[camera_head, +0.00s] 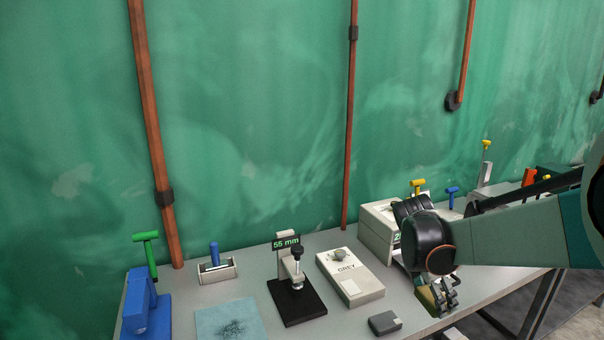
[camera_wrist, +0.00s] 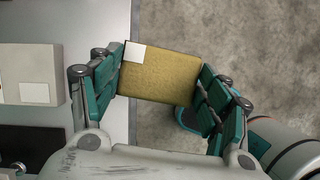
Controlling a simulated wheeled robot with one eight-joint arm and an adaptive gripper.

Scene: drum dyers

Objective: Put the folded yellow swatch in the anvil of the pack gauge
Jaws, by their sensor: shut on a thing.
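The folded yellow swatch (camera_wrist: 160,75) is a flat mustard block with a white label at one corner. In the wrist view my gripper (camera_wrist: 160,84) is shut on it, a finger at each side. In the head view the swatch (camera_head: 428,300) shows partly behind my gripper (camera_head: 440,296), over the table's front edge at the right. The pack gauge (camera_head: 296,292) stands left of my gripper, with a black base, a black-knobbed post and a "55 mm" display. It is apart from the swatch. The gap at its anvil is too small to make out.
A grey box marked GREY (camera_head: 349,276) stands between gauge and gripper. A small dark block (camera_head: 385,322) lies at the table's front edge. A blue cloth (camera_head: 229,319), a blue-handled tool in a holder (camera_head: 217,270) and a blue device (camera_head: 145,305) are at left.

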